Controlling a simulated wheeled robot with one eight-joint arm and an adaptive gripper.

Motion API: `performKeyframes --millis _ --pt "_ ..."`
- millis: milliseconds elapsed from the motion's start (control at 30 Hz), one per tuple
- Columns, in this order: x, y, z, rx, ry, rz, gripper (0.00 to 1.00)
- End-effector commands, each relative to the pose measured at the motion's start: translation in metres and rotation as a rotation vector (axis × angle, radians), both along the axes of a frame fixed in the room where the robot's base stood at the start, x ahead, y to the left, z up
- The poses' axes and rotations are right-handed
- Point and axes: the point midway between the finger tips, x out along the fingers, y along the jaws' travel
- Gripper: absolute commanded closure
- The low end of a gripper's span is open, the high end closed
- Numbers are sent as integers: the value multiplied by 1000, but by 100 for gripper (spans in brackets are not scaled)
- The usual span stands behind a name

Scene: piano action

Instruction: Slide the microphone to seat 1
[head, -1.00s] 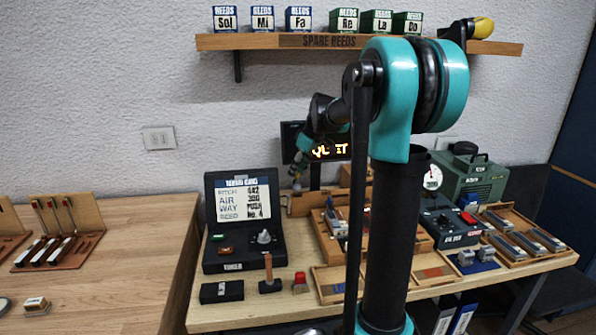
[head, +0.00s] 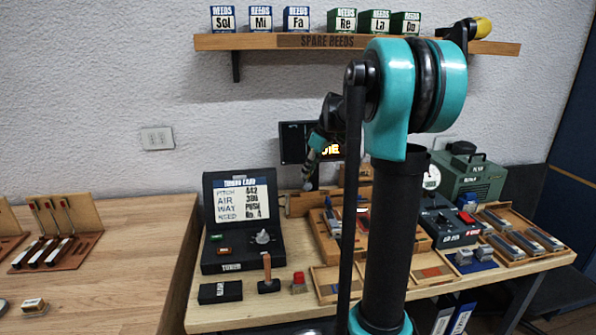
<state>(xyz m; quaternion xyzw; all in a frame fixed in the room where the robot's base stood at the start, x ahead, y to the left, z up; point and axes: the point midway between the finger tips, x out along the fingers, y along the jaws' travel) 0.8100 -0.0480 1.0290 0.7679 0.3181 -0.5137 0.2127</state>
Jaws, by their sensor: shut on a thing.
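My gripper (head: 310,172) hangs at the back of the right-hand workbench, in front of the dark display and left of my arm's column. It is small in view and partly merged with what it holds. It is shut on a slim piece with a grey rounded end, which I take to be the microphone (head: 308,186). This end is just above or at the wooden rail (head: 299,205) along the back of the bench; I cannot tell whether they touch. Seat 1 and any seat markings cannot be made out.
An open black tuning case (head: 240,222) is to the left. A wooden reed tray (head: 322,240), a dark control box (head: 447,222) and a green machine (head: 470,177) are to the right. A shelf (head: 270,41) hangs above.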

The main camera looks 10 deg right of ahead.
Motion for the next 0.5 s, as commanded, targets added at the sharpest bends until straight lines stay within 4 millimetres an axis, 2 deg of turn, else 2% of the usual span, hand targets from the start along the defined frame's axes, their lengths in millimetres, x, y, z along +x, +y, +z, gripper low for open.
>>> performKeyframes --millis 33,200,333,500 --pt "1 -15 0 0 0 -7 100" --pt "0 -48 0 1 0 -4 100" --pt "0 -60 0 1 -1 -2 100" --pt "0 -62 0 0 -1 0 100"
